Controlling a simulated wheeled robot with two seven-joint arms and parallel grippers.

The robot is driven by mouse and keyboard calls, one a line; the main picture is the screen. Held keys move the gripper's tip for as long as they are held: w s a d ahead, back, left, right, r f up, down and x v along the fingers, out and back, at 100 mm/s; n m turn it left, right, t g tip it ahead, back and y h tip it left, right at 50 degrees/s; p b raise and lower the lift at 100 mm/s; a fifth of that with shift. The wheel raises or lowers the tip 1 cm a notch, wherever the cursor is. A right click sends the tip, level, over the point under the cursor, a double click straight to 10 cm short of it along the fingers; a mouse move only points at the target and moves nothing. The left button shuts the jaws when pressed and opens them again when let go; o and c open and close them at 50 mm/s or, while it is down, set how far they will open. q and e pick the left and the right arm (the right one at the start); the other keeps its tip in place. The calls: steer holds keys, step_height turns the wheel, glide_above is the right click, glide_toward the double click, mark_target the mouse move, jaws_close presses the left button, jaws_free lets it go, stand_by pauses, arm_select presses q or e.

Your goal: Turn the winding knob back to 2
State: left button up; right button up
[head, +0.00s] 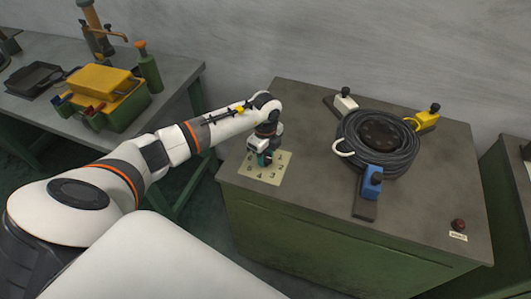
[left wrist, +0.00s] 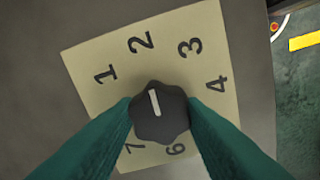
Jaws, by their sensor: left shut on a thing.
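The winding knob (left wrist: 159,118) is dark and lobed, with a white pointer line. It stands on a cream card (left wrist: 85,50) with black numerals around it. In the left wrist view the pointer line aims about at the 2 (left wrist: 142,42). My left gripper (left wrist: 160,122) has its green fingers on either side of the knob and is shut on it. In the head view my left gripper (head: 263,158) points down over the card (head: 262,181) and hides the knob. The 5 is not visible in the wrist view. My right gripper is not in view.
A coil of black cable (head: 378,145) lies right of the card on the green cabinet (head: 300,110). Around it are a blue-handled part (head: 371,183), a yellow one (head: 427,119) and a white one (head: 345,102).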

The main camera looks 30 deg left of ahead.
mark_target(266, 156)
arm_select(q)
steer(key=shift+n, duration=0.3)
steer(key=o, duration=1)
step_height(266, 156, up, 12)
steer(key=b, duration=0.3)
